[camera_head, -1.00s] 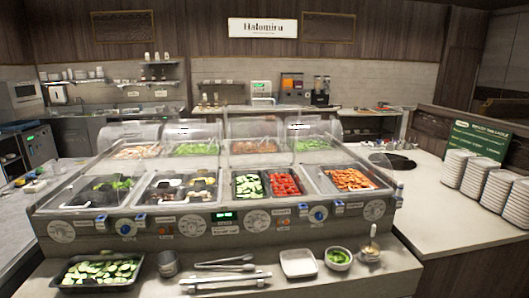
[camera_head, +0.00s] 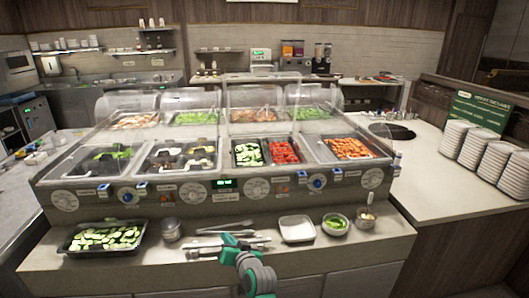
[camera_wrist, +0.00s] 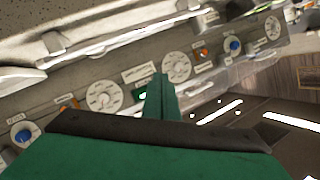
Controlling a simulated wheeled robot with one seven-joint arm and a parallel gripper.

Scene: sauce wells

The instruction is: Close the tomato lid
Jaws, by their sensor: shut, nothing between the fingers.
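The salad counter has food wells under clear lids and a glass guard. A well of red tomato pieces (camera_head: 284,151) sits right of a well of cucumber slices (camera_head: 248,154) in the middle of the front row. I cannot make out a separate tomato lid; clear covers stand over the back row. My gripper (camera_head: 229,238) is green, at the bottom centre, low in front of the counter and well short of the tomato well. In the wrist view my gripper's green fingers (camera_wrist: 160,98) are together and empty, pointing at the panel of dials.
Stacked plates (camera_head: 455,141) stand at the right. The right counter has free room.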

